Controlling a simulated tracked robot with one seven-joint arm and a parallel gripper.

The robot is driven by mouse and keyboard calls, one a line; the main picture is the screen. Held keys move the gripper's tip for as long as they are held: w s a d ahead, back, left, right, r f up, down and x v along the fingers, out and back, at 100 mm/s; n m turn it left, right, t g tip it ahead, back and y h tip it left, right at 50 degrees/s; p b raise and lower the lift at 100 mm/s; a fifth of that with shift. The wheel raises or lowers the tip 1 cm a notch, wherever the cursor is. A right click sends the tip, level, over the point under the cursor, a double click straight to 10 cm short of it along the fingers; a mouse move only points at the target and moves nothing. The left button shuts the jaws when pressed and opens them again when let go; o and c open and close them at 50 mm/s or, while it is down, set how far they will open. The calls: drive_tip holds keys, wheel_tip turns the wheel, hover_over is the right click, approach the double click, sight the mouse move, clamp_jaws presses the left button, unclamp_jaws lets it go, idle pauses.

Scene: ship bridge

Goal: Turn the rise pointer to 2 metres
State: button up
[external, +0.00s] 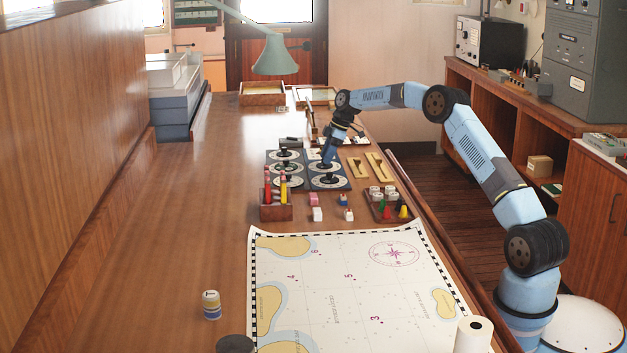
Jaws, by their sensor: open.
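Several round dials with dark pointer knobs sit on panels in the middle of the table, in two columns. The left-column dials (289,182) are in plain view. The right column has a front dial (328,183) and a rear dial (316,169). Their labels are too small to read, so I cannot tell which one carries the rise pointer or where it points. My gripper (326,162) is open and points down over the rear right dial, partly hiding it. I cannot tell whether the fingers touch or surround its knob.
A rack of coloured pens (276,208) stands in front of the dials. A tray with coloured pieces (391,205) and brass tools (376,166) lie to the right. A chart (345,295) covers the near table. A green lamp (275,58) hangs behind. The table's left side is mostly clear.

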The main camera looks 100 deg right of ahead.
drive_tip(key=v, duration=1.3)
drive_tip(key=shift+r, duration=0.3)
